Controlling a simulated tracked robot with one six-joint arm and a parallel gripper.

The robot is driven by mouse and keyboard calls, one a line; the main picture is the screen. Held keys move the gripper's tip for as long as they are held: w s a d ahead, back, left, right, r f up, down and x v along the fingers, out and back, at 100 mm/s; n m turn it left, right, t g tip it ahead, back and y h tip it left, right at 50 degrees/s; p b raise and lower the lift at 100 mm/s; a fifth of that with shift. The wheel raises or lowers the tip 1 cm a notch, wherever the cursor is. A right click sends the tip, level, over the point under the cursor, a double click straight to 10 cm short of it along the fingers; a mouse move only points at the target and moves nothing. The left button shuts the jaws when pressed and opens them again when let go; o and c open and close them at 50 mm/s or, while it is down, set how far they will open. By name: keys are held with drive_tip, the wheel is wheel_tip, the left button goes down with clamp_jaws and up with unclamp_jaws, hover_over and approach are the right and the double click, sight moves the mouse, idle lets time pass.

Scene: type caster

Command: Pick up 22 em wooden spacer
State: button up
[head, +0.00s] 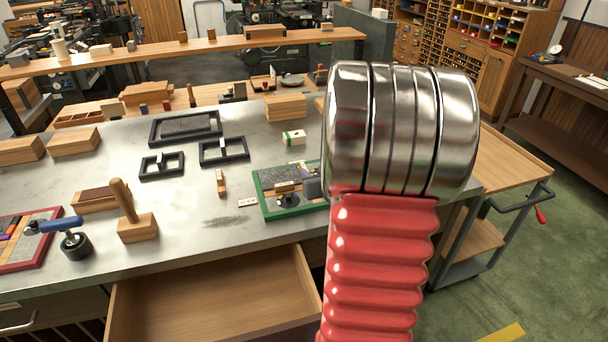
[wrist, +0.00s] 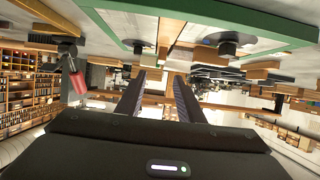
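A small upright wooden piece (head: 221,182) stands on the grey bench left of the green frame (head: 262,208); it may be the spacer, but I cannot read a size on it. Another small wooden piece with a pale label (head: 285,187) is inside the green frame. In the wrist view, which looks upside down, my gripper (wrist: 160,82) has its two dark fingers apart with nothing gripped between them. A wooden piece (wrist: 168,35) shows beyond the fingertips. The green frame (wrist: 105,20) is also there. In the head view my arm hides the frame's right side and most of my gripper.
A small white label (head: 246,202) lies left of the green frame. Dark frames (head: 224,151), a wooden block with a handle (head: 137,228) and a brayer (head: 74,240) are on the bench. A drawer (head: 215,300) stands open below the bench front. A trolley (head: 515,160) stands at right.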

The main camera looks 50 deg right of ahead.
sight(303, 165)
drive_tip(key=shift+x, duration=2.35)
drive_tip(key=shift+x, duration=2.65)
drive_tip(key=shift+s+a+f, duration=0.1)
drive_tip(key=shift+f, duration=0.05)
drive_tip(key=shift+c, duration=0.6)
clamp_jaws()
